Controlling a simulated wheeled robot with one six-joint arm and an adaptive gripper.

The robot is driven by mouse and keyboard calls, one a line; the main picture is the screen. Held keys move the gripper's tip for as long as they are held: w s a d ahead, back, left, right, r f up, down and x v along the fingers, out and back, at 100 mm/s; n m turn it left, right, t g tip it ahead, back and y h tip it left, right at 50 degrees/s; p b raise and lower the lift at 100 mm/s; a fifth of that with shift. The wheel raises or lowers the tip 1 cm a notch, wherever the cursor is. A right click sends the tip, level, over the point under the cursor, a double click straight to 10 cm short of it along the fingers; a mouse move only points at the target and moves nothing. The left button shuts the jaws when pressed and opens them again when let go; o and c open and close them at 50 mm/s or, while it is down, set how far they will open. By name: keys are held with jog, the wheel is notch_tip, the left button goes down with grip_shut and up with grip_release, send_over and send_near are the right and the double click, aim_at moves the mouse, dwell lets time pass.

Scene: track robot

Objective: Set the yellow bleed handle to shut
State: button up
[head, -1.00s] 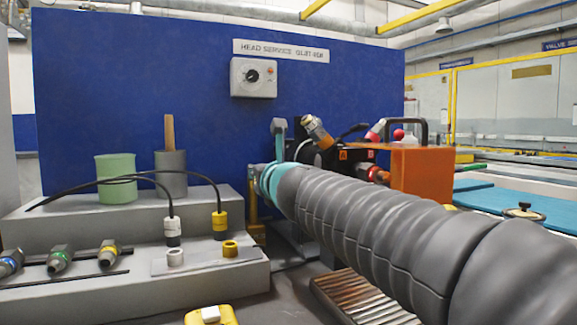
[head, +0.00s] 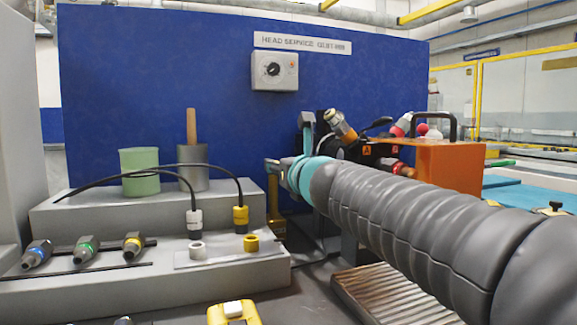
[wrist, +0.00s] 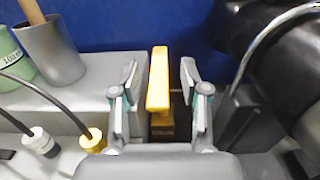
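The yellow bleed handle (wrist: 158,82) stands up as a narrow bar in the middle of the wrist view, above a dark base with a small label. My gripper (wrist: 158,75) is open, with one finger on each side of the bar. Gaps show on both sides, so neither finger appears to touch it. In the head view the yellow handle (head: 274,200) shows just left of my arm's teal wrist ring, against the blue panel. My fingers are mostly hidden there, and the handle's exact setting is hard to tell.
Left of the handle stands a grey step (head: 130,207) with a green cup (head: 139,172), a grey cup (head: 192,168) and cabled plugs. A black cylinder (wrist: 280,60) and a curved pale tube lie close on the right. An orange box (head: 450,168) is beyond my arm.

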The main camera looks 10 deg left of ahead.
jog(key=v, duration=1.2)
jog(key=shift+f, duration=0.1)
